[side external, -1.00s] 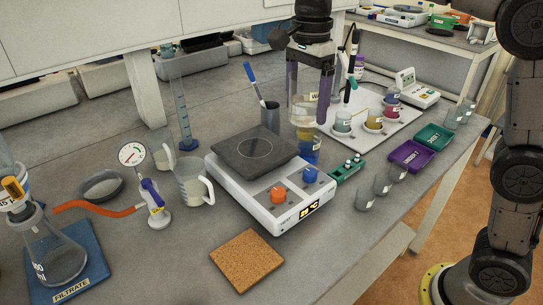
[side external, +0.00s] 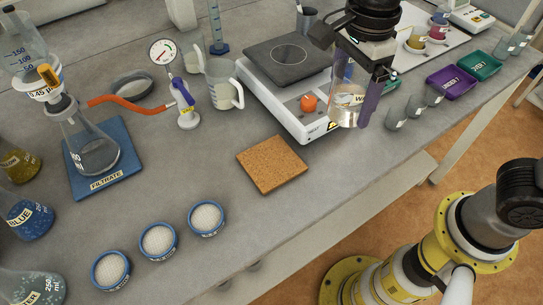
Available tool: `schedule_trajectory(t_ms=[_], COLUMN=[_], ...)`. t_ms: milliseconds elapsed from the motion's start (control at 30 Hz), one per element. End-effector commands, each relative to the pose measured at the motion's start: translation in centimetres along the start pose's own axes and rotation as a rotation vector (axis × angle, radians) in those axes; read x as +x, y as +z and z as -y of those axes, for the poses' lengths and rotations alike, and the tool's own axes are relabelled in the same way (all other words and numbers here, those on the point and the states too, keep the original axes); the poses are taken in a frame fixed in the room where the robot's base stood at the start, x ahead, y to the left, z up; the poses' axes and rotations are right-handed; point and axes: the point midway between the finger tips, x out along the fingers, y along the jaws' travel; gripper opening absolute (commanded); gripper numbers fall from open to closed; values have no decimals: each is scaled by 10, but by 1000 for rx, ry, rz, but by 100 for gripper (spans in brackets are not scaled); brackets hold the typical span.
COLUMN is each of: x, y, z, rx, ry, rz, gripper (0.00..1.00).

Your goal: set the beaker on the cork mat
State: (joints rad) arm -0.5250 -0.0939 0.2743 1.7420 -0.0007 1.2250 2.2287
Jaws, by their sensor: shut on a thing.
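My gripper (side external: 357,92) is shut on a clear glass beaker (side external: 345,115) with a white label and some clear liquid in it. The beaker hangs upright between the two purple fingers, in front of the hotplate's right front corner and to the right of the cork mat. The cork mat (side external: 271,164) is a brown square lying flat on the grey bench, with nothing on it. The gap between the beaker's base and the bench is hard to judge.
The hotplate (side external: 262,88) stands behind the mat. A jug (side external: 222,90), a gauge stand (side external: 186,110) and a filtrate flask (side external: 93,148) are to the left. Several round sieve-like dishes (side external: 157,240) lie front left. Small cups (side external: 415,103) stand right. Bench around the mat is clear.

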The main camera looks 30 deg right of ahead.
Motion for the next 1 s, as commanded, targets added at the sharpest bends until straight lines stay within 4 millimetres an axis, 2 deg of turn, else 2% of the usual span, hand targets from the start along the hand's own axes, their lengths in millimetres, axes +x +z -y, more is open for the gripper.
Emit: schedule_trajectory(t_ms=[33,167,367,467,833,1000], x=[2,5,3,10,45,73], y=[4,9,19,29,84,99], z=[-13,-34,-42,-33,23,38], rx=[-32,-90,-130,-133,-132,-132], ry=[0,3,-6,-3,-4,-3], rz=[0,-3,3,2,2,2], gripper=[15,15,15,15,15,15])
